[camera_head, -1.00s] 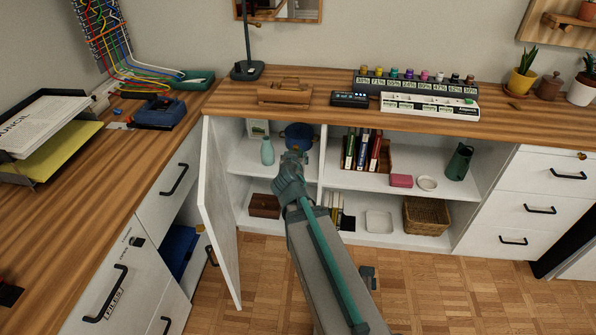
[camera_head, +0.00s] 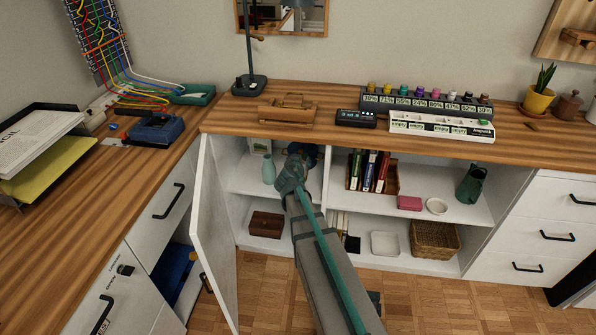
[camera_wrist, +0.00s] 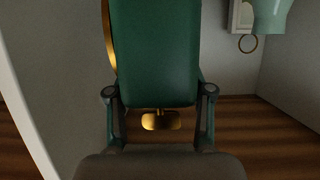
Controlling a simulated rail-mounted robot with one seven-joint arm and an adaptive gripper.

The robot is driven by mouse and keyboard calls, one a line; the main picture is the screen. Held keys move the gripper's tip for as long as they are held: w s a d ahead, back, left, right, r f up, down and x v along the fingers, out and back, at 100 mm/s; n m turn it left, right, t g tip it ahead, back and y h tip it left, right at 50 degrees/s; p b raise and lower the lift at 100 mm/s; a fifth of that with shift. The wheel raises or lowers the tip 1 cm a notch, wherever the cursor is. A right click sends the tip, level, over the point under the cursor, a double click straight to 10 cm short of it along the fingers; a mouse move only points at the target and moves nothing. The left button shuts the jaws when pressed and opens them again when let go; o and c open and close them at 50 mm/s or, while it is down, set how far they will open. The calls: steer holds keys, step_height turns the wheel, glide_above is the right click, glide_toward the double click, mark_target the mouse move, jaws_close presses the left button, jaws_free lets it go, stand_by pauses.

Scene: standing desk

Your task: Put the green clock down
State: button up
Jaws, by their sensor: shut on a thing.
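The green clock (camera_wrist: 155,50) fills the upper middle of the wrist view, with a gold rim along its left side and a gold piece below it. My gripper (camera_wrist: 158,92) is shut on it, with one finger on each side. In the head view my gripper (camera_head: 296,165) is at the open left bay of the cabinet, near the upper shelf (camera_head: 248,180).
The open white door (camera_head: 214,230) is at the left and a divider (camera_head: 328,180) at the right. A brown box (camera_head: 266,224) sits below.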

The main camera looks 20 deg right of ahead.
steer(key=w+f, duration=0.1)
steer(key=f, duration=0.1)
steer(key=w+d+f, duration=0.1)
steer(key=w+f, duration=0.1)
steer(key=shift+w, duration=0.1)
steer(key=shift+w+f+b, duration=0.2)
steer(key=shift+f+b, duration=0.1)
steer(key=shift+f, duration=1.5)
steer(key=shift+f+b, duration=0.15)
steer(key=shift+b, duration=0.15)
steer(key=o, duration=1.4)
steer(key=shift+r, duration=0.2)
